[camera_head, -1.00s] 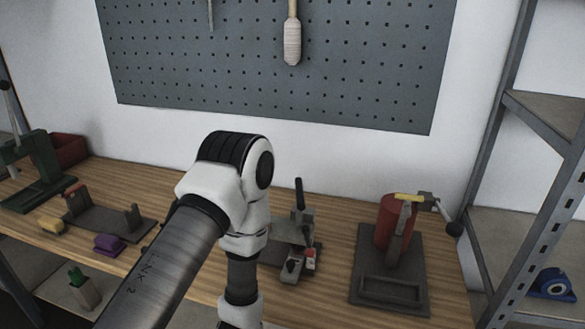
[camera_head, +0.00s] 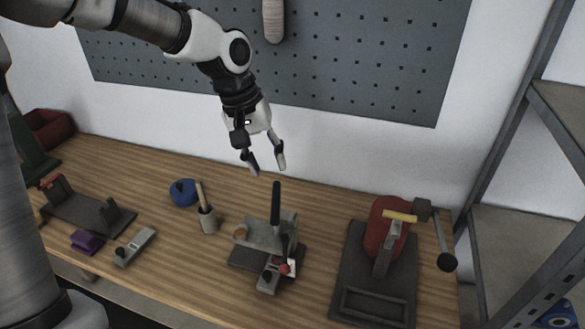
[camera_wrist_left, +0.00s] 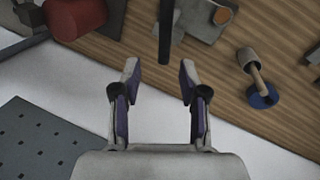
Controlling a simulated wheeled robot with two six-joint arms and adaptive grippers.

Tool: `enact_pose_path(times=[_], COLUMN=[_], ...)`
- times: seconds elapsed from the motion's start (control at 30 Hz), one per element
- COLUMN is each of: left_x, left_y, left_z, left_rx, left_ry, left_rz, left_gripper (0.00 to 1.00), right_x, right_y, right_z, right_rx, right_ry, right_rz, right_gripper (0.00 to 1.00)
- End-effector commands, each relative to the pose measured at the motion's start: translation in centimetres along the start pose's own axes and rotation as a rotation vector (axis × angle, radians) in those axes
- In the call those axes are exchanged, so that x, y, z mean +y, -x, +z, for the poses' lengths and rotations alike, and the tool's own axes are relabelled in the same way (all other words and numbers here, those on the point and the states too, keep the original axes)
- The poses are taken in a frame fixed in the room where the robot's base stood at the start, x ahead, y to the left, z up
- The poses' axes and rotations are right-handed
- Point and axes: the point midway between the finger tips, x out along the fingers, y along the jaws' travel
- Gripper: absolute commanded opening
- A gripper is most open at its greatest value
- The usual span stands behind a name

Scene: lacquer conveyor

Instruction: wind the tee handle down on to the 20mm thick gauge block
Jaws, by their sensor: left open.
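My left gripper (camera_head: 267,170) is open and empty in the air above the bench, just behind and above the upright black lever (camera_head: 276,203) of the centre fixture (camera_head: 262,258). In the left wrist view the open fingers (camera_wrist_left: 158,68) have nothing between them, and the black lever (camera_wrist_left: 166,30) lies beyond their tips. At the left stands a grey two-post fixture (camera_head: 85,215) with a small red part on its left post. A purple block (camera_head: 87,241) lies in front of it. I cannot tell which part is the tee handle or which block is 20mm thick. My right gripper is out of view.
At the right stands a base plate with a red cylinder (camera_head: 382,228) and a ball-ended arm (camera_head: 446,261). A blue round thing (camera_head: 184,192), a grey cup (camera_head: 208,220) and a small plane-like tool (camera_head: 135,247) stand between the fixtures. A pegboard (camera_head: 370,70) hangs behind.

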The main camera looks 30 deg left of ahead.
Motion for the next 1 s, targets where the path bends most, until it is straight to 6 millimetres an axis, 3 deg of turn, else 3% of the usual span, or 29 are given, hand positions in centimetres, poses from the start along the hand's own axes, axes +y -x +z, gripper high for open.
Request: enact_pose_path(times=[0.4,0.7,0.73,0.83,1.0], left_x=[0.0,0.0,0.0,0.0,0.0], left_y=[-6.8,-7.5,-7.5,-7.5,-7.5], left_z=[0.1,0.1,0.1,0.1,0.1], left_rx=[-0.004,0.0,0.0,-0.001,-0.001], left_ry=[0.0,-0.001,-0.001,-0.001,-0.001], left_rz=[0.0,0.001,0.001,0.001,0.001], left_gripper=[0.43,0.43,0.36,0.01,0.0], right_x=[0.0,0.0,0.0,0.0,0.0], right_y=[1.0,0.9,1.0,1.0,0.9], right_z=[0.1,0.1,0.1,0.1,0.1], right_rx=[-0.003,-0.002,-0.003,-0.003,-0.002], right_ry=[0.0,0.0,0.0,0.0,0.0], right_rz=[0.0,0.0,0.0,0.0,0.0], right_gripper=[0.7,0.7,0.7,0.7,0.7])
